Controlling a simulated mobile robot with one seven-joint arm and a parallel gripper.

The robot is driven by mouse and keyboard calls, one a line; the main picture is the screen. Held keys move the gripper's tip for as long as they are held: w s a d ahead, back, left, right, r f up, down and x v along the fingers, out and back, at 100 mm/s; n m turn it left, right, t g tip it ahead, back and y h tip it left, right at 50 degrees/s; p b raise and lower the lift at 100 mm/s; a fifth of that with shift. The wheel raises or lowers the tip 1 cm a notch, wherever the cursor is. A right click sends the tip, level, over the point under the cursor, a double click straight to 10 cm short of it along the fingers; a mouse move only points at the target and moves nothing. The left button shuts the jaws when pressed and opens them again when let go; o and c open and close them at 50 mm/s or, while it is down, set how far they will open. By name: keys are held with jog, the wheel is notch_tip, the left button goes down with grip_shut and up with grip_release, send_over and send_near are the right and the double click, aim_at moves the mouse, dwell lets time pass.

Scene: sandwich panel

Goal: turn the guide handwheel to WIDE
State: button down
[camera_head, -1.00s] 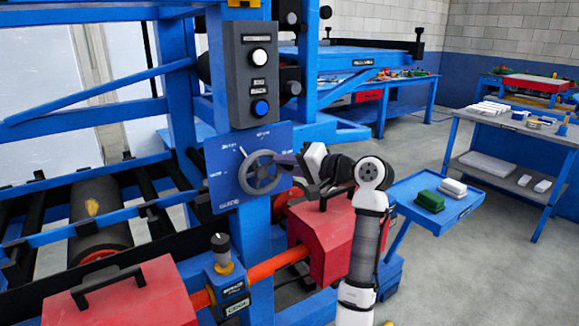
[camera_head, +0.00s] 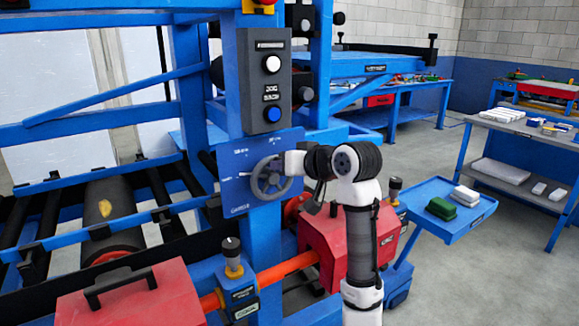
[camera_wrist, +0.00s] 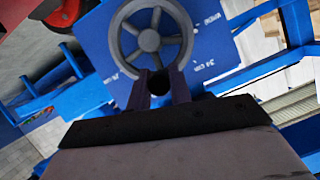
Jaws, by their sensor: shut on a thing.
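The grey spoked handwheel (camera_head: 268,181) is mounted on a blue plate (camera_head: 231,163) with white marks around it. The marks are too small to read surely, so I cannot tell which one is WIDE. My gripper (camera_head: 285,169) is at the wheel's upper right edge in the head view, partly hidden by my white wrist. In the wrist view, the handwheel (camera_wrist: 149,40) fills the top middle and my gripper (camera_wrist: 158,82) is shut on its near rim. The fingers sit on either side of the rim.
A dark control box (camera_head: 264,80) with white and blue buttons stands just above the plate. A red housing (camera_head: 345,245) lies below my arm, and a blue side tray (camera_head: 450,212) holds green and white blocks.

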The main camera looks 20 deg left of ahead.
jog(key=shift+s+a+n, duration=0.25)
jog(key=shift+n, duration=0.15)
dwell(0.3)
jog(key=c, duration=1.3)
grip_release()
jog(key=shift+s, duration=0.1)
jog(key=b+v, duration=0.1)
jog(key=v, duration=0.6)
jog(key=b+v, duration=0.1)
jog(key=v, duration=0.5)
jog(key=shift+s+d+r, duration=0.1)
jog(key=shift+s+r, duration=0.1)
jog(key=shift+s, duration=0.2)
